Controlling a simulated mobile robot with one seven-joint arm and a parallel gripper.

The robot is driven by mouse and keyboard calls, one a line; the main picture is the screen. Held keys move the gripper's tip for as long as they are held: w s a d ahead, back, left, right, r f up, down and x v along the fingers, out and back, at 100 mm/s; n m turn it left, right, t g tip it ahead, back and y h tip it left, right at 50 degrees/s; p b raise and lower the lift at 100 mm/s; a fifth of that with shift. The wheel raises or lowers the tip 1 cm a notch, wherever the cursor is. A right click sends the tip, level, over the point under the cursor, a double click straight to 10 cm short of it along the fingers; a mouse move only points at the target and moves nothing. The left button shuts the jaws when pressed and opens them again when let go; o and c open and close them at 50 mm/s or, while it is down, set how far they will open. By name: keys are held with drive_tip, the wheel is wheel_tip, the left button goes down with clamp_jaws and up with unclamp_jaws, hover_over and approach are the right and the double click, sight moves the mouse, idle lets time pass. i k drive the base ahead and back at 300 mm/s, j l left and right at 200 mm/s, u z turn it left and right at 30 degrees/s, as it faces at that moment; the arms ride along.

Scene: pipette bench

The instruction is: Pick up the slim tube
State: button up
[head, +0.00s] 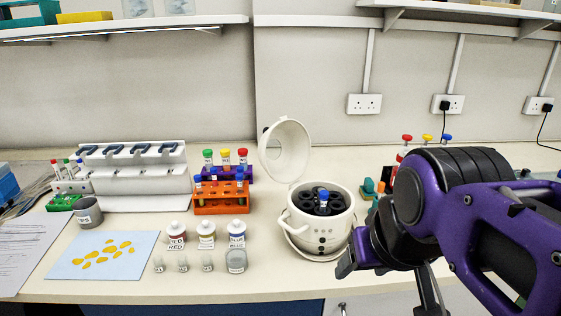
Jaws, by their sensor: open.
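Several capped tubes are in view, and I cannot tell for certain which is the slim tube. One blue-capped tube (323,202) stands upright in the dark rotor of the open white centrifuge (318,241). Tubes with green, yellow and red caps stand in a purple rack (243,173), behind blue-capped tubes in an orange rack (222,208). More tubes with red, yellow and blue caps stand at the right, partly behind my arm. My gripper (348,264) is open at the front right of the centrifuge, near the bench's front edge; it is mostly hidden by my arm.
Labelled bottles (207,235) and small vials stand left of the centrifuge. A pipette stand (135,187), a grey cup (88,212) and a blue sheet with yellow pieces (65,268) are farther left. The raised centrifuge lid (287,150) stands behind its bowl.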

sight(198, 178)
drive_tip(key=j+z, duration=0.15)
drive_tip(key=j, duration=0.85)
drive_tip(key=k+j+z, duration=0.15)
drive_tip(key=j, duration=0.8)
drive_tip(key=j+u, duration=0.1)
drive_tip(key=j, duration=1.15)
drive_tip(key=i+l+z, duration=0.15)
drive_tip(key=l, duration=0.75)
drive_tip(key=k, duration=0.05)
